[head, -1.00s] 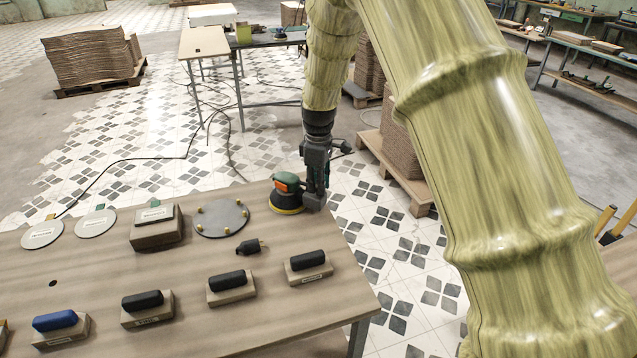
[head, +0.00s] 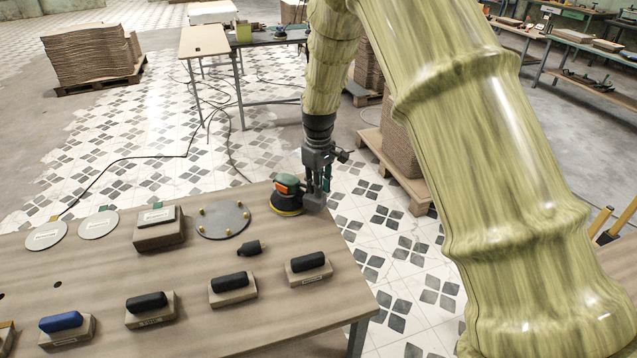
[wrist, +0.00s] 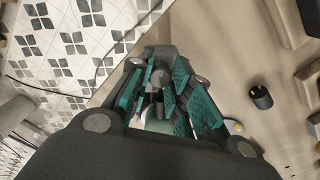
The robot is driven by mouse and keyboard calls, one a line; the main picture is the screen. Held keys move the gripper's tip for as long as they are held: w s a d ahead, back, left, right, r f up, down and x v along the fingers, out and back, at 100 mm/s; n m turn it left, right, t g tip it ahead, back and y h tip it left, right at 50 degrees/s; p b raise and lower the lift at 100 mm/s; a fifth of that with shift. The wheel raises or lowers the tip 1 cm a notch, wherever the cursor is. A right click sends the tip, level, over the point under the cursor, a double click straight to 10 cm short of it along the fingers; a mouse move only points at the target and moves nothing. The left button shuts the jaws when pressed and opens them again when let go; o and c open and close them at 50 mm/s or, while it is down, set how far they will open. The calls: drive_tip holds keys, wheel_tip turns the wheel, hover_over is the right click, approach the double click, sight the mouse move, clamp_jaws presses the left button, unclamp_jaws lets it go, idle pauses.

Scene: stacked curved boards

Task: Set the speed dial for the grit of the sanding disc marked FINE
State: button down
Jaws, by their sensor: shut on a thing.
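A sander (head: 287,196) with a green body, an orange patch and a yellow rim stands near the far right corner of the table. My gripper (head: 314,200) is down against its right side and shut on it. Two pale sanding discs, a left one (head: 46,236) and a right one (head: 99,224), lie at the far left of the table. Their markings are too small to read.
A labelled box (head: 158,234) and a grey round plate (head: 223,219) with yellow knobs lie left of the sander. A black plug-shaped piece (head: 249,248) lies in front of it. Several handled blocks, one blue (head: 61,322), line the table's near side (head: 230,325).

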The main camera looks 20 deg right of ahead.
drive_tip(key=shift+m, duration=0.6)
drive_tip(key=c, duration=1.3)
unclamp_jaws()
drive_tip(key=shift+o, duration=0.2)
wheel_tip(320, 180, up, 12)
